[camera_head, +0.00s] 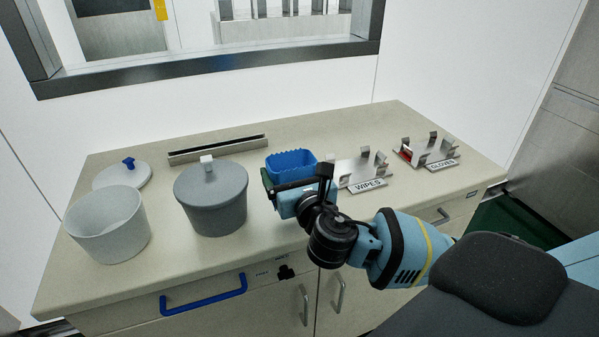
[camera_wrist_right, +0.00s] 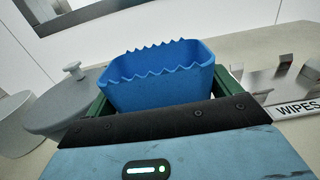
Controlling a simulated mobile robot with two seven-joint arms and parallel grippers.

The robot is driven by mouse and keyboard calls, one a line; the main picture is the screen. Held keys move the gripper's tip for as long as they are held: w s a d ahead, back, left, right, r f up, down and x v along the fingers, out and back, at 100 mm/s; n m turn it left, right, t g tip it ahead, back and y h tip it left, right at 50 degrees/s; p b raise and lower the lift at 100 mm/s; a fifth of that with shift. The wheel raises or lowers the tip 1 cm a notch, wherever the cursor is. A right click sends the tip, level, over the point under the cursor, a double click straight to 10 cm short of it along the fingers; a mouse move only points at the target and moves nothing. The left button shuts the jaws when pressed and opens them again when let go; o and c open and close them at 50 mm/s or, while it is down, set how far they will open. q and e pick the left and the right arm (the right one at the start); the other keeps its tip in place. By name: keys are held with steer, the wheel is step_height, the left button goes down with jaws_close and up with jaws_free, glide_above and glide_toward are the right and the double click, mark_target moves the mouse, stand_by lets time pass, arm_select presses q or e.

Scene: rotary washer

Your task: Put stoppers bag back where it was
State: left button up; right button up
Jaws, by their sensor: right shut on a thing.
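A blue open-topped bag with a jagged rim, which I take to be the stoppers bag (camera_head: 291,163), is at the middle of the counter. It also shows in the right wrist view (camera_wrist_right: 160,82), upright between the two green fingers. My right gripper (camera_head: 293,184) is shut on it, one finger on each side. The bag's lower part is hidden behind the gripper, so I cannot tell whether it touches the counter. The inside of the bag is not clearly seen. My left gripper is not in view.
A lidded grey bucket (camera_head: 211,198) and an open pale bucket (camera_head: 107,226) stand left, with a loose lid (camera_head: 122,174) behind. A metal channel (camera_head: 218,149) lies at the back. The WIPES holder (camera_head: 357,172) and GLOVES holder (camera_head: 428,152) stand right.

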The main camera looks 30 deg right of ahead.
mark_target(304, 163)
steer(key=w+d, duration=0.2)
steer(key=d, duration=0.1)
steer(key=w+d, duration=0.2)
steer(key=shift+f, duration=0.25)
steer(key=shift+a+f+b, duration=0.1)
steer(key=shift+f+b, duration=0.3)
steer(key=shift+f, duration=1.4)
steer(key=shift+f, duration=0.1)
steer(key=o, duration=0.7)
steer(key=shift+s, duration=0.25)
steer(key=v, duration=1.1)
steer(key=shift+s, duration=0.25)
